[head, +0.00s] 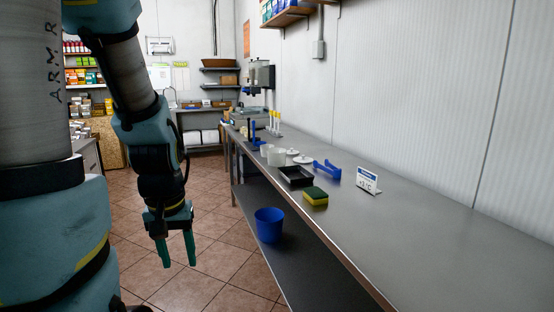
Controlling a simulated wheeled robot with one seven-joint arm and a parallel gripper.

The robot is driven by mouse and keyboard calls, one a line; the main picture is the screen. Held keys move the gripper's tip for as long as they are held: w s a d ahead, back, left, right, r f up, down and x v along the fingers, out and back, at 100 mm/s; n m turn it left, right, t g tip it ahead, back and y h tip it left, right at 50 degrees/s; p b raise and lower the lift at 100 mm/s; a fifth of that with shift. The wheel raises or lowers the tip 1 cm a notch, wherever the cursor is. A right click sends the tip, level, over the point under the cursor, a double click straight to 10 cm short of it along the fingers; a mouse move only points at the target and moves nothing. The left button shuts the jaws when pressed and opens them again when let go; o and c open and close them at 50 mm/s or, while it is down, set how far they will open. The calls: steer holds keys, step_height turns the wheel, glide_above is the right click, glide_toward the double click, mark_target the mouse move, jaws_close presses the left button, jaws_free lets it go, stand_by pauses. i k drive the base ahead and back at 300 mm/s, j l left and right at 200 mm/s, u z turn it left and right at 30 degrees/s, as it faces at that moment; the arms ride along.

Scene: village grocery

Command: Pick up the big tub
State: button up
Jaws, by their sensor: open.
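A white tub (277,157) stands on the steel counter among small items, and a smaller white tub (265,150) is just behind it to the left. White lids (302,159) lie beside them on the right. A blue bucket-like container (269,226) stands on the lower shelf under the counter. My gripper (179,252) is open and empty, pointing down over the tiled floor. It is left of the counter and apart from every tub.
The steel counter (420,220) runs along the right wall. On it are a black tray (294,177), a yellow-green sponge (315,196), a blue holder (327,169) and a price sign (368,180). The counter's near part is clear. The lower shelf (262,262) sits underneath.

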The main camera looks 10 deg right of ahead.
mark_target(276, 157)
steer(key=i+l+z, duration=0.2)
steer(key=i, duration=2.55)
steer(key=k+j, duration=0.05)
steer(key=j, duration=0.05)
